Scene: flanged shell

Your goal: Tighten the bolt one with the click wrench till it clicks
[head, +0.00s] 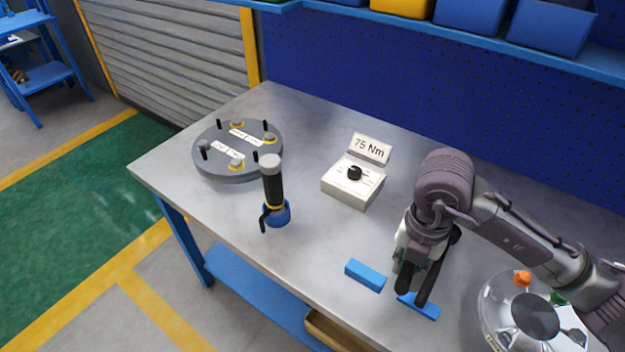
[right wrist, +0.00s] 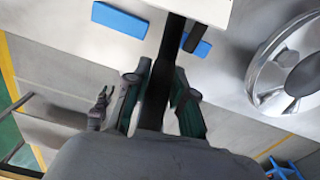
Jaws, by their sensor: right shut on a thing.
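The grey flanged shell (head: 218,170) lies at the table's far left, with several bolts, some ringed yellow, and dark upright pins on top. The small labels are too blurred to read, so I cannot tell which bolt is one. My right gripper (head: 415,284) is low over the front of the table, far to the right of the shell. It is shut on a dark bar (right wrist: 158,85), which may be the click wrench; its far end runs out of the right wrist view and the gripper hides much of it. My left gripper is not in view.
Two blue blocks (head: 366,275) (head: 427,311) lie by the front edge. A black-handled tool (head: 273,187) stands in a blue holder (head: 284,215). Behind are a white knob box (head: 345,188) and a "75 Nm" sign (head: 370,149). A round silvery thing (head: 491,309) is at lower right.

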